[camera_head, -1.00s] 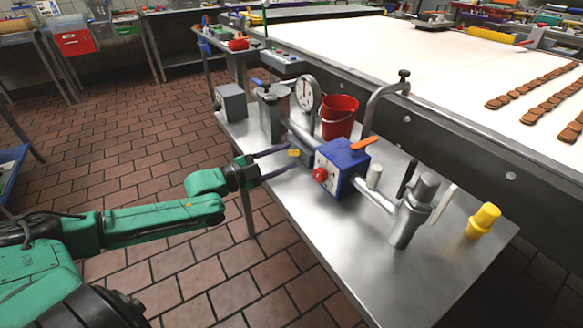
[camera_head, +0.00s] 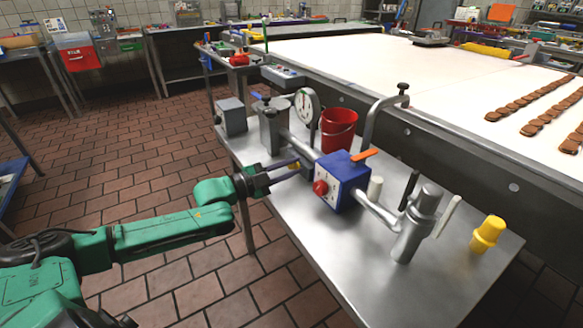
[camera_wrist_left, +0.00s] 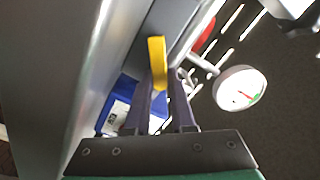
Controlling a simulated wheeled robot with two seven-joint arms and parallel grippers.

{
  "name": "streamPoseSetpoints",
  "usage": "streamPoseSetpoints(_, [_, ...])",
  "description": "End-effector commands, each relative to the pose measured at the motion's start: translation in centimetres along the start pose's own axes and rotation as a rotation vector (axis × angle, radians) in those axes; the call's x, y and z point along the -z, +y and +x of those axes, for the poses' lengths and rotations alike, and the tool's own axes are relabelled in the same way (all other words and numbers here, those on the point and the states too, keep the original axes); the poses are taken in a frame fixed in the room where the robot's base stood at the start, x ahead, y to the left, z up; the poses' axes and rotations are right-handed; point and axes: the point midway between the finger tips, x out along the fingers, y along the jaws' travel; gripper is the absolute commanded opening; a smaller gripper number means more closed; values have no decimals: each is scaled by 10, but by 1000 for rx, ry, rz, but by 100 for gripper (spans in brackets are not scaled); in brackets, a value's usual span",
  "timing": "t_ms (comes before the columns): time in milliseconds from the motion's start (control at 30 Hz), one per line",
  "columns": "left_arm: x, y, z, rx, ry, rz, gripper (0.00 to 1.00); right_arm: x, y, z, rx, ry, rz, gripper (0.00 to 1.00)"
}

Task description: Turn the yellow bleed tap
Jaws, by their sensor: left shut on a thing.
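The yellow bleed tap (camera_wrist_left: 157,62) shows in the left wrist view as a narrow yellow handle between my two dark fingers. In the head view it is mostly hidden by the fingers. My left gripper (camera_head: 290,169) reaches in from the left over the steel bench, beside the pipework and left of the blue box (camera_head: 343,181) with its red knob (camera_head: 320,188). Its fingers are shut on the tap; they also show in the left wrist view (camera_wrist_left: 160,95). My right gripper is not in view.
A round white gauge (camera_head: 306,104), a red bucket (camera_head: 338,130) and a steel canister (camera_head: 272,127) stand close behind the fingers. An orange lever (camera_head: 364,155) tops the blue box. A yellow fitting (camera_head: 487,233) stands at the bench's right. The tiled floor at left is clear.

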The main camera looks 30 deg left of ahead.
Motion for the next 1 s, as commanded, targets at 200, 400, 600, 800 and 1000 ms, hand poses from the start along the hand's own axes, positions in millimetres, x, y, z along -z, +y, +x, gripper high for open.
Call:
streamPoseSetpoints(200, [0, -4, 0, 0, -2, -72, 0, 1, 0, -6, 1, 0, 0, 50])
streamPoseSetpoints(400, [0, -9, 0, 0, -2, -206, 0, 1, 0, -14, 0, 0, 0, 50])
streamPoseSetpoints(600, [-2, -16, 0, 1, -3, -375, 0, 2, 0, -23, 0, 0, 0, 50])
streamPoseSetpoints(800, [-6, -21, 0, 0, -3, -538, 0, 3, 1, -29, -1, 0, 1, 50])
streamPoseSetpoints(1000, [-9, -24, 0, 0, -3, -670, 0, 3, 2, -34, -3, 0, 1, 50])
